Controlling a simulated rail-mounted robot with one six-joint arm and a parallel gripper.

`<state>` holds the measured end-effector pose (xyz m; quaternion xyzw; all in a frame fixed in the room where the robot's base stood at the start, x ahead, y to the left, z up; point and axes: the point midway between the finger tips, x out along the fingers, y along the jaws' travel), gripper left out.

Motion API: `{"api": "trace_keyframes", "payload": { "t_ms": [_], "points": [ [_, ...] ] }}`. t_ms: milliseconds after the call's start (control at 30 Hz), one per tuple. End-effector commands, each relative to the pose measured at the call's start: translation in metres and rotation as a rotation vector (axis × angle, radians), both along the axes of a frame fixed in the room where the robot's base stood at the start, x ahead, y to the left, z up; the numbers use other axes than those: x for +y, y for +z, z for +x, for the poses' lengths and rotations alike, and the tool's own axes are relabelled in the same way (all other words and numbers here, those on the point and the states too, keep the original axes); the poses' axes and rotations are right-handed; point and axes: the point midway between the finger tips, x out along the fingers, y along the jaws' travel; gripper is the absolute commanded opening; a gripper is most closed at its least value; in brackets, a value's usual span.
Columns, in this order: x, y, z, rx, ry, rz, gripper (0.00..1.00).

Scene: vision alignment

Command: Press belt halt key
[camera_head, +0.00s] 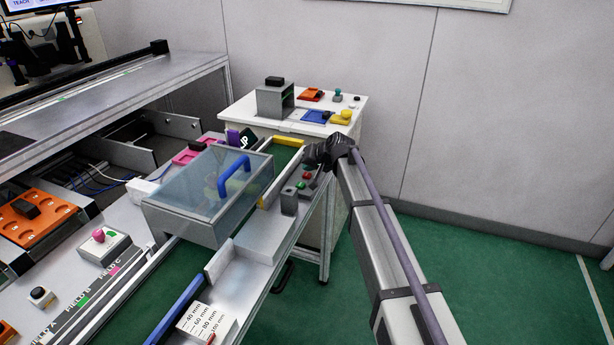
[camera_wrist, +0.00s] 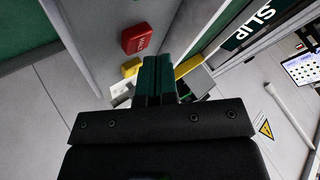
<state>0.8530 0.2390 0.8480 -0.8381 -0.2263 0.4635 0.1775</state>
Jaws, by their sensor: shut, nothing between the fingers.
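The halt key is a red block with white lettering (camera_wrist: 138,38) in the wrist view, set on a grey surface above and left of my fingertips. In the head view, a small red key (camera_head: 306,174) sits near the belt's far end, close to my gripper (camera_head: 318,158). In the wrist view my gripper's two dark green fingers (camera_wrist: 158,62) are together with nothing between them. The fingertips appear apart from the red key. Whether they touch anything below cannot be told.
A clear-lidded box with a blue handle (camera_head: 234,175) stands left of my gripper. A grey block with a green button (camera_head: 289,200) stands nearer. A yellow bar (camera_head: 289,141) lies behind. A white side table (camera_head: 268,122) stands beyond. Green floor lies right.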

Motion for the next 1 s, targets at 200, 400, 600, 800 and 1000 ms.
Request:
{"api": "trace_keyframes", "payload": {
  "t_ms": [200,400,600,800,1000],
  "points": [
    [0.0,-0.0034,0.0,0.0,0.0,0.0,0.0],
    [0.0,-0.0037,0.0,0.0,0.0,0.0,0.0],
    [0.0,-0.0063,0.0,0.0,0.0,0.0,0.0],
    [-0.0001,-0.0088,0.0,0.0,0.0,0.0,0.0],
    [0.0001,-0.0111,0.0001,0.0,0.0,0.0,0.0]
  ]
}}
